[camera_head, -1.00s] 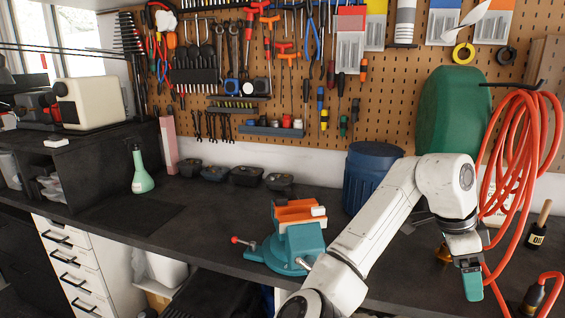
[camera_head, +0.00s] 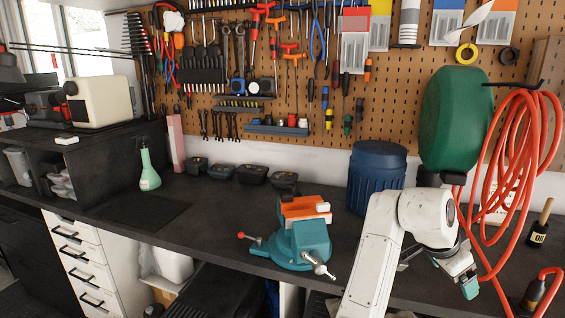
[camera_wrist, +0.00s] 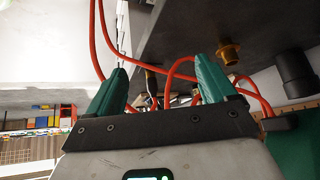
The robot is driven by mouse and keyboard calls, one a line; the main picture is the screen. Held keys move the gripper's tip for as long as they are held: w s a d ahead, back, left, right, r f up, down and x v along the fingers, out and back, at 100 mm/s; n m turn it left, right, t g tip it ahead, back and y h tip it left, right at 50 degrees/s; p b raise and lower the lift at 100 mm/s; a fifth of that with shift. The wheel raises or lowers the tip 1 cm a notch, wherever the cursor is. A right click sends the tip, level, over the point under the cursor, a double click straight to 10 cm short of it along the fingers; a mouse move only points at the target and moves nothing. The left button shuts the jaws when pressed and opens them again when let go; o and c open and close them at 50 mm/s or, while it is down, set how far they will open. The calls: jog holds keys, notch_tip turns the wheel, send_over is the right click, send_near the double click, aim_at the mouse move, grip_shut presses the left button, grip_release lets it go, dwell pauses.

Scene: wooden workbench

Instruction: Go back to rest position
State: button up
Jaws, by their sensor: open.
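My gripper (camera_head: 469,287) is at the lower right in the head view, in front of the workbench (camera_head: 221,232) edge, beside the hanging orange hose. In the wrist view my gripper (camera_wrist: 160,88) shows two green fingers spread wide apart with nothing held between them. The wrist view looks tilted, with the dark bench underside or edge above the fingers and orange hose loops behind them.
A teal and orange vise (camera_head: 303,243) stands at the bench front, left of my arm. A blue barrel (camera_head: 376,176) stands behind my arm. A green spray bottle (camera_head: 148,170) stands at left.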

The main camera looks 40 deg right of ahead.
jog(key=w+a+f+n+t, duration=0.2)
jog(key=w+a+f+n, duration=0.1)
jog(key=a+f+n, duration=0.3)
jog(key=w+a+f+n+t, duration=0.2)
jog(key=w+a+f+n, duration=0.25)
jog(key=f+n, duration=0.3)
jog(key=s+a+f+n+y, duration=0.2)
jog(key=s+a+f+n, duration=0.2)
jog(key=a, duration=0.6)
jog(key=s+a+f+n+y, duration=0.3)
jog(key=a+f+n, duration=0.3)
jog(key=a+f, duration=0.2)
jog(key=shift+s+a, duration=0.6)
jog(key=shift+a, duration=0.35)
jog(key=shift+f, duration=0.1)
